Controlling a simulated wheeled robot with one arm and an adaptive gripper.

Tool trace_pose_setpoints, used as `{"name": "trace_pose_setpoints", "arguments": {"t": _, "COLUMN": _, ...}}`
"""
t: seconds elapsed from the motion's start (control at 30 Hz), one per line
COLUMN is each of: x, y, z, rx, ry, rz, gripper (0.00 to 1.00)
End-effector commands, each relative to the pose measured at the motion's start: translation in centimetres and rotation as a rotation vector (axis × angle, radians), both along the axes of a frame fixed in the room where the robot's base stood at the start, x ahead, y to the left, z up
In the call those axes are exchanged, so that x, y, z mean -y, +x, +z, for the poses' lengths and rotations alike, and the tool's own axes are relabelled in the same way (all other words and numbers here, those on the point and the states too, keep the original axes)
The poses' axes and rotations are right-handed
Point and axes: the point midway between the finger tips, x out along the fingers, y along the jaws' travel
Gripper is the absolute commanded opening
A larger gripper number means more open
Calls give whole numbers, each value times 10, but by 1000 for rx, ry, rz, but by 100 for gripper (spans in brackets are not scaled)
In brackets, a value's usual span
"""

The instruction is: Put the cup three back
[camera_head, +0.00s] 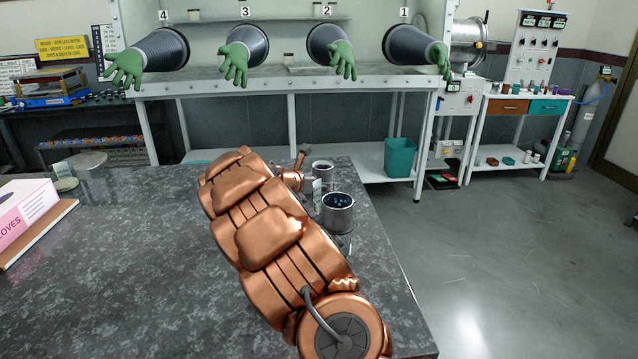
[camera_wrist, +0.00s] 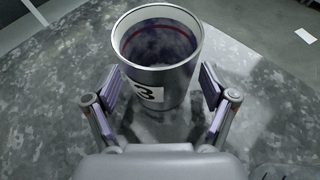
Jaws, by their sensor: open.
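Cup three (camera_wrist: 165,78) is a metal cup with a white label marked 3. In the wrist view it stands upright on the dark stone table, with a red line around its inner wall. My gripper (camera_wrist: 161,90) is open, with one finger on each side of the cup; a gap shows on both sides. In the head view what seems to be the same cup (camera_head: 322,166) stands near the table's right edge, partly hidden by my gripper (camera_head: 307,172). My copper-coloured arm hides much of the table there.
A metal container (camera_head: 338,219) with dark blue contents stands nearer on the same table (camera_head: 130,270). A pink glove box (camera_head: 25,215) lies at the left on a board. A glovebox bench (camera_head: 300,85) with numbered green gloves stands behind. The table's left middle is clear.

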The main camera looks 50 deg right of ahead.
Motion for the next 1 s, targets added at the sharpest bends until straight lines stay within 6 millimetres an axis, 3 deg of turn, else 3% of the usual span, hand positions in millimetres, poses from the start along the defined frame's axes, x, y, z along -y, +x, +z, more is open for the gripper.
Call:
{"name": "trace_pose_setpoints", "arguments": {"t": 0.37, "x": -6, "y": 0, "z": 5, "rx": 0, "ry": -1, "rz": 2, "gripper": 84}}
{"name": "trace_pose_setpoints", "arguments": {"t": 1.0, "x": -99, "y": -7, "z": 43, "rx": 1, "ry": 0, "rz": 3, "gripper": 84}}
